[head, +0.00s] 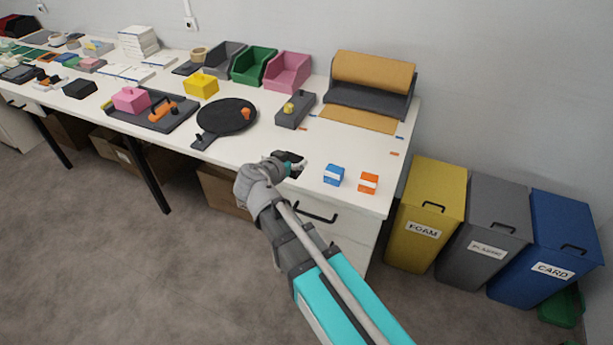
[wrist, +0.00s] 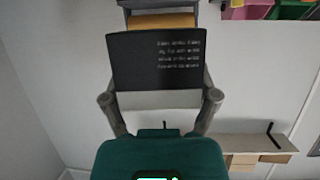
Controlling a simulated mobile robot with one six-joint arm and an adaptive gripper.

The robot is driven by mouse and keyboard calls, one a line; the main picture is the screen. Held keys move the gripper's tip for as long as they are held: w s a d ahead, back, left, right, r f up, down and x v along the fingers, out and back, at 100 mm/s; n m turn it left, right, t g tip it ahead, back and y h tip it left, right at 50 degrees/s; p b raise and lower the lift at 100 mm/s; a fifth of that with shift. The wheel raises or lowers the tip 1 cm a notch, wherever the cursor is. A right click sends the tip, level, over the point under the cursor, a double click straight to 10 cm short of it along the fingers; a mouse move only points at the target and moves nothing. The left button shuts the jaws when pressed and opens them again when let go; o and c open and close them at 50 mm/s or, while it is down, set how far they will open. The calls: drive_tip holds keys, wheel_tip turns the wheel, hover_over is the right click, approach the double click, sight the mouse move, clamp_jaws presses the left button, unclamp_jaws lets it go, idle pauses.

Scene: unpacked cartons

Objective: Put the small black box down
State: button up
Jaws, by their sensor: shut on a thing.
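The small black box (wrist: 155,55) is in my gripper in the wrist view. Its dark face carries lines of pale print, and a light grey band lies below that face. My gripper (wrist: 159,98) has one finger on each side of it. In the head view my gripper (head: 288,163) is over the front part of the white table (head: 325,145), left of a blue box (head: 333,175) and an orange box (head: 368,183). There the held box (head: 290,156) shows only as a small dark patch, mostly hidden. I cannot tell whether it touches the table.
A round black pan (head: 226,117) lies to the left, and a grey block with a yellow knob (head: 294,111) stands behind. A brown paper roll (head: 372,73) is at the back right. Yellow (head: 427,210), grey and blue bins stand on the floor at right.

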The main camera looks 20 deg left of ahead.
drive_tip(key=shift+f, duration=0.1)
idle(0.3)
drive_tip(key=w+f+b, duration=0.3)
drive_tip(key=w, duration=0.1)
drive_tip(key=w+f+b, duration=0.3)
drive_tip(key=w, duration=0.1)
drive_tip(key=w+f+b, duration=0.3)
drive_tip(key=w, duration=0.2)
drive_tip(key=shift+w+a, duration=0.1)
drive_tip(key=shift+a, duration=0.1)
drive_tip(key=shift+w+f+b, duration=0.45)
drive_tip(key=shift+f+b, duration=1.35)
